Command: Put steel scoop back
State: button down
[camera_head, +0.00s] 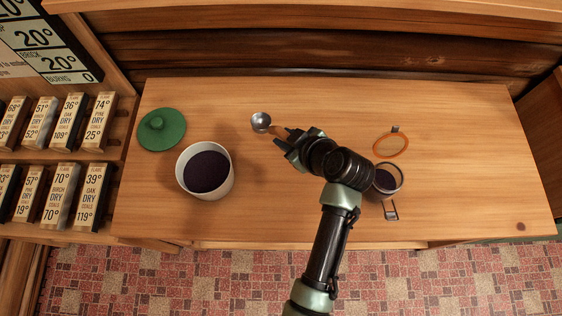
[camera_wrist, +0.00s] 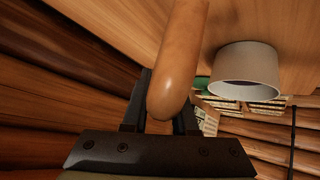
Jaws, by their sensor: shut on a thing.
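The steel scoop (camera_head: 260,121) has a small round metal bowl and a wooden handle. My gripper (camera_head: 283,138) is shut on the handle, at the right of the bowl in the head view. In the wrist view the tan handle (camera_wrist: 182,60) runs up from between the dark fingers (camera_wrist: 158,115); the bowl is out of that view. A white canister (camera_head: 224,190) with dark contents stands open, below and left of the scoop. It also shows in the wrist view (camera_wrist: 245,65).
A green knobbed lid (camera_head: 162,130) lies at the table's left. A glass jar (camera_head: 398,183) with dark contents is partly hidden by my arm; an orange ring with a clasp (camera_head: 391,145) is above it. Labelled blocks (camera_head: 66,120) stand on the left rack. The table's right (camera_head: 470,150) is clear.

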notch_tip(320, 180, down, 10)
jog(key=shift+w+r, duration=0.1)
dwell(0.4)
jog(key=shift+b, duration=0.3)
jog(key=c, duration=0.7)
grip_release()
jog(key=shift+d+r, duration=0.1)
jog(key=v, duration=1.1)
jog(key=shift+s+d+r, duration=0.15)
jog(key=shift+s+r, duration=0.1)
